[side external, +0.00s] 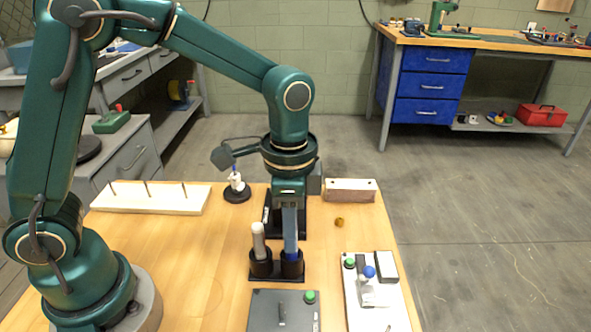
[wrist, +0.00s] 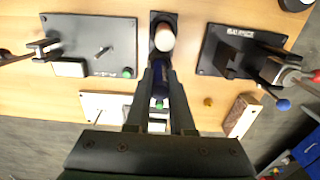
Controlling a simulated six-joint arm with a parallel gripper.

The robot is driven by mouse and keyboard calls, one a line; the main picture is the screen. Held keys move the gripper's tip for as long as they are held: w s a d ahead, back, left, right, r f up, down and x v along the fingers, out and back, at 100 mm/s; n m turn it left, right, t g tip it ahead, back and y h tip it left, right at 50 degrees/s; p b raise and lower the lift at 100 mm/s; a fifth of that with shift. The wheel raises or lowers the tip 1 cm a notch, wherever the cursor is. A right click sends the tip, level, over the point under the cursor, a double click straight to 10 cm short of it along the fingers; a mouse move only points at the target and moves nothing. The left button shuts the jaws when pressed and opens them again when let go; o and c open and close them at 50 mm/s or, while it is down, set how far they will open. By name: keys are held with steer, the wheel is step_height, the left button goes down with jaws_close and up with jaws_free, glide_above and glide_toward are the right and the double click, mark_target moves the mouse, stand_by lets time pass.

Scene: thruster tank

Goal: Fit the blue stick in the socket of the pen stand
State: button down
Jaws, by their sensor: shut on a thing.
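The pen stand (side external: 277,279) is a black base on the table with two round black sockets side by side. A pale grey-white stick (side external: 258,240) stands in the left socket, leaning slightly; it also shows in the wrist view (wrist: 164,38). My gripper (side external: 289,206) points down over the right socket (side external: 292,264), shut on the upper part of the blue stick (side external: 291,236). The stick is upright, and its lower end meets the right socket's mouth; how deep it sits is hidden. In the wrist view my gripper (wrist: 160,76) holds the dark blue stick (wrist: 161,86) between its fingers.
A dark panel with a green button (side external: 310,296) lies in front of the stand. A white board (side external: 358,300) with a blue knob is at right. A wooden block (side external: 350,190), a small brass piece (side external: 339,222) and a pegged board (side external: 150,198) stand farther back. The left-middle tabletop is clear.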

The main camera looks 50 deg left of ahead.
steer(key=shift+f, duration=0.2)
steer(key=c, duration=0.7)
jaws_free()
steer(key=shift+r, duration=4.55)
